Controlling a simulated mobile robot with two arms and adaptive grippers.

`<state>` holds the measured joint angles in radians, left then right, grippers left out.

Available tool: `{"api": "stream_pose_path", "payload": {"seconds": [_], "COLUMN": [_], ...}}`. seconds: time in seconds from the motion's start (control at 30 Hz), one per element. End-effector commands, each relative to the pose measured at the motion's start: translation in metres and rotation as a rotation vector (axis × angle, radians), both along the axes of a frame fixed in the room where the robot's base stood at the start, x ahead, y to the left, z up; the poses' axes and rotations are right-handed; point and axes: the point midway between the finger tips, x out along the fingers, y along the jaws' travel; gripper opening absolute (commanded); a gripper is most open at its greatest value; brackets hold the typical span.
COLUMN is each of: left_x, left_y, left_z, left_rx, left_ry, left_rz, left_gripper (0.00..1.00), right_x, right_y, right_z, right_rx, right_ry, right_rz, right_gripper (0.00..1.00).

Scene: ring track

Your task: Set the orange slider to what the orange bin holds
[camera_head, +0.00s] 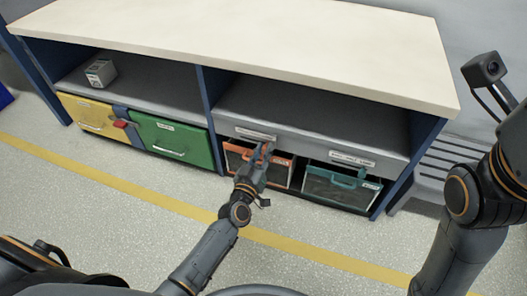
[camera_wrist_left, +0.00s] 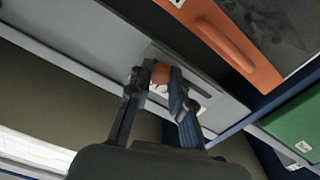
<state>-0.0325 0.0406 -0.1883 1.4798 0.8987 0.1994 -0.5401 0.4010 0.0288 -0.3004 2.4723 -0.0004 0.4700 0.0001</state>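The orange bin (camera_head: 285,176) sits under the bench, with an orange frame and a dark see-through front; I cannot make out its contents. It also shows in the left wrist view (camera_wrist_left: 232,42), at the top right. The orange slider's round knob (camera_wrist_left: 160,73) stands out from a grey rail with a pale scale label. My left gripper (camera_head: 262,156) is in front of the rail above the orange bin. In the left wrist view its fingertips (camera_wrist_left: 161,72) are closed on both sides of the knob.
A teal bin (camera_head: 342,188) with its own label strip above is to the right. A green bin (camera_head: 172,140) and a yellow bin (camera_head: 95,118) with a red part between them are to the left. A small grey box (camera_head: 101,73) stands on the shelf. The bench top (camera_head: 260,40) is bare.

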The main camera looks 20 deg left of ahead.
Motion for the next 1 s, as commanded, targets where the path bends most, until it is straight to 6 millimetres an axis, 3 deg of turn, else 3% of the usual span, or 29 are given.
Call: {"api": "stream_pose_path", "payload": {"seconds": [0.27, 0.6, 0.97, 1.0], "left_x": [0.000, 0.003, 0.003, 0.003], "left_y": [0.010, 0.077, 0.086, 0.087], "left_z": [0.000, 0.000, 0.000, 0.000], "left_rx": [0.004, 0.005, 0.000, 0.001], "left_ry": [0.000, 0.000, -0.001, -0.001], "left_rz": [0.000, -0.001, 0.003, 0.003], "left_gripper": [0.00, 0.00, 0.00, 0.24], "right_x": [0.000, 0.001, 0.002, 0.002], "right_y": [0.000, -0.001, 0.000, 0.000], "right_z": [0.001, -0.002, -0.001, -0.001], "right_rx": [0.000, 0.003, 0.001, 0.001], "right_ry": [-0.001, 0.005, 0.008, 0.008], "right_rz": [0.000, 0.001, 0.001, 0.001], "right_gripper": [0.40, 0.40, 0.40, 0.40]}}
